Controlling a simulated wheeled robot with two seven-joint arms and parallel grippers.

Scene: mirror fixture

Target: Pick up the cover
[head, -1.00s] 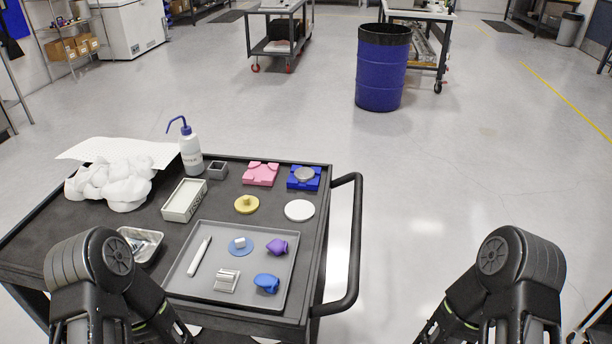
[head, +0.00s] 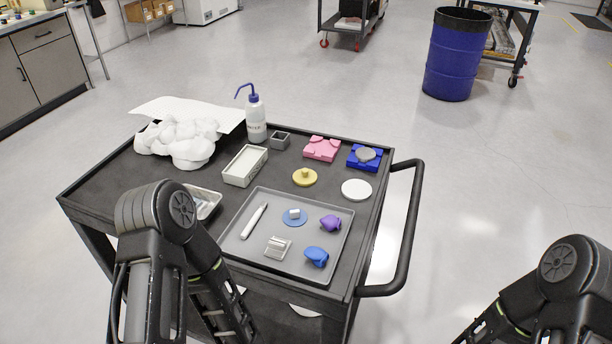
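Which thing is the cover is not marked. A yellow disc with a raised knob (head: 305,177) lies on the black cart (head: 120,214), behind the grey tray. A plain white disc (head: 356,190) lies to its right. A blue fixture block (head: 364,157) with a round grey piece (head: 366,154) on it sits at the back right, beside a pink block (head: 322,149). The grey tray (head: 234,238) holds a white pen-like tool (head: 254,221), a blue disc with a small white piece (head: 294,217), a metal block (head: 278,247), and purple (head: 330,224) and blue (head: 317,256) pieces. Both my grippers are out of view.
A blue barrel (head: 452,60) stands beyond on open floor.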

